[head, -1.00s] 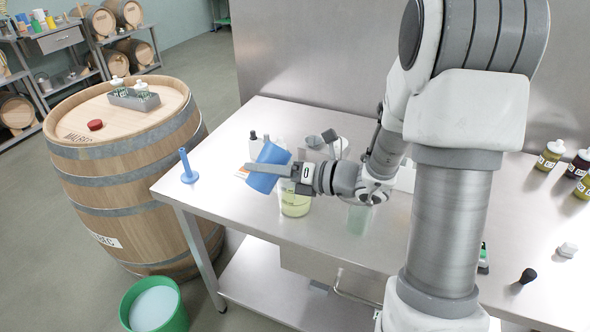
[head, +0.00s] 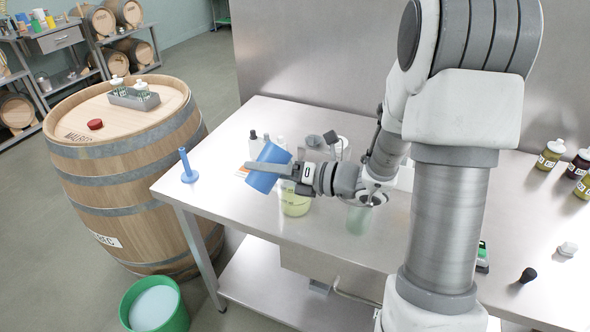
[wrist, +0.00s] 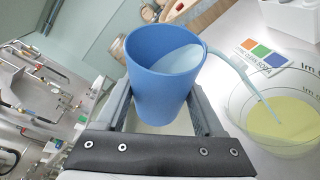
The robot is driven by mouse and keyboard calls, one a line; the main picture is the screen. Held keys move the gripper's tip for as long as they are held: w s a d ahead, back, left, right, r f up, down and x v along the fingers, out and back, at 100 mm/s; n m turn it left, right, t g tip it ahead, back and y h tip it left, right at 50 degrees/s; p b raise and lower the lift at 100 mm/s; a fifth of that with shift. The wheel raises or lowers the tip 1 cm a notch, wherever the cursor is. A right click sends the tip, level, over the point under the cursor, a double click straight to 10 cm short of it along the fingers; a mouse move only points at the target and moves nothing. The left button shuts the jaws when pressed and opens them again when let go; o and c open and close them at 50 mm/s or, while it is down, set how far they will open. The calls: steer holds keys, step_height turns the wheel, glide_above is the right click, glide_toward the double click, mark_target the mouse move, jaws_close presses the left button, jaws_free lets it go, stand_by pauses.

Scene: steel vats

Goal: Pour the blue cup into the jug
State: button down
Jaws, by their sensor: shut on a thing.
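The blue cup (head: 268,167) is held tilted above the table, its mouth toward the jug in the wrist view. My gripper (wrist: 163,104) is shut on it, one finger on each side. Pale bluish liquid (wrist: 184,60) shows inside the cup. A pale stream (wrist: 240,74) runs from the cup's lip down into the jug (wrist: 238,108). The jug is clear, with markings on its wall, and holds yellow-green liquid. In the head view the jug (head: 295,204) stands upright on the table, just below and right of the cup, partly hidden by my gripper.
A blue stand (head: 188,170) is at the table's left corner. Small bottles (head: 266,139) and a grey container (head: 313,148) stand behind the cup. A clear greenish vessel (head: 359,218) is right of the jug. A green bucket (head: 183,318) and a barrel (head: 120,160) are left.

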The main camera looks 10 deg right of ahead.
steer(key=shift+f+m+y, duration=0.15)
steer(key=shift+m+y, duration=0.15)
steer(key=shift+m, duration=0.1)
stand_by(1.0)
steer(key=shift+a+r+m, duration=0.1)
steer(key=shift+r+m, duration=0.4)
steer(key=shift+m, duration=0.2)
stand_by(1.7)
steer(key=shift+f+m+t+y+b, duration=0.3)
steer(key=shift+m+y+b, duration=0.3)
steer(key=shift+m, duration=0.2)
stand_by(1.8)
steer(key=shift+w+d+r+p, duration=0.1)
steer(key=shift+d+r+p, duration=0.1)
steer(key=shift+p, duration=0.2)
